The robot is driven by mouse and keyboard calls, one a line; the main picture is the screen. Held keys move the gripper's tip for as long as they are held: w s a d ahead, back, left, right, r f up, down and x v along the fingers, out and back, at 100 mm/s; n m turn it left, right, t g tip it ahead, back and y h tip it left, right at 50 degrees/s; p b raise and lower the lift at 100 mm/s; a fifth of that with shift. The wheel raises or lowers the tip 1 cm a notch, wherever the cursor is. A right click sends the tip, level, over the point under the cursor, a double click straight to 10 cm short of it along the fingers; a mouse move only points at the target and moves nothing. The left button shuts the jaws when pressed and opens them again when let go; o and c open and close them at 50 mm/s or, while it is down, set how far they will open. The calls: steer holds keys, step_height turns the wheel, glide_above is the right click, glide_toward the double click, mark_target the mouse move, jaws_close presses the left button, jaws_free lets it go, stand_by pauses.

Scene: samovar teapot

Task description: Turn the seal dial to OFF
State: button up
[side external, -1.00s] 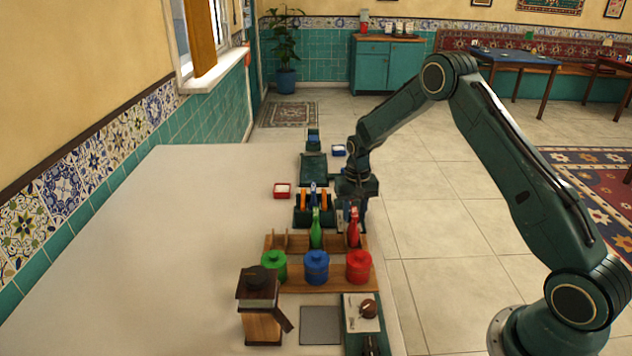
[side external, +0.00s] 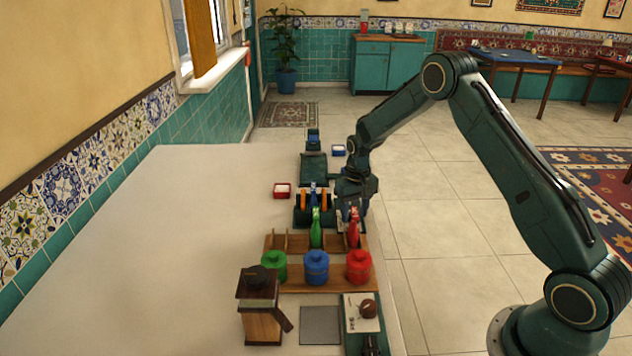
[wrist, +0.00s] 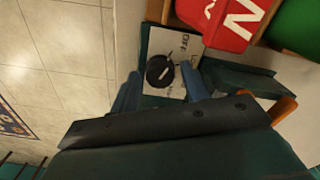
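The black round dial (wrist: 160,71) with a white pointer mark sits on a pale plate (wrist: 157,90) in the wrist view. The plate is lettered OFF on the dial's right; another label beside it is partly cut off by my finger. My gripper (wrist: 162,90) is open, with one blue finger on each side of the dial. I cannot tell whether the fingers touch it. In the side view my gripper (side external: 352,212) is low at the counter's right edge, just behind the red bottle, and hides the dial.
A red bottle (side external: 353,229) and green bottle (side external: 316,230) stand close in front of my gripper. Red, blue and green lidded jars stand in the wooden rack (side external: 327,287). A holder with orange-handled items (side external: 303,201) is to the left. The counter's left side (side external: 160,250) is clear.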

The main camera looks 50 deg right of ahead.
steer(key=shift+o, duration=0.4)
step_height(320, 180, up, 14)
stand_by(0.7)
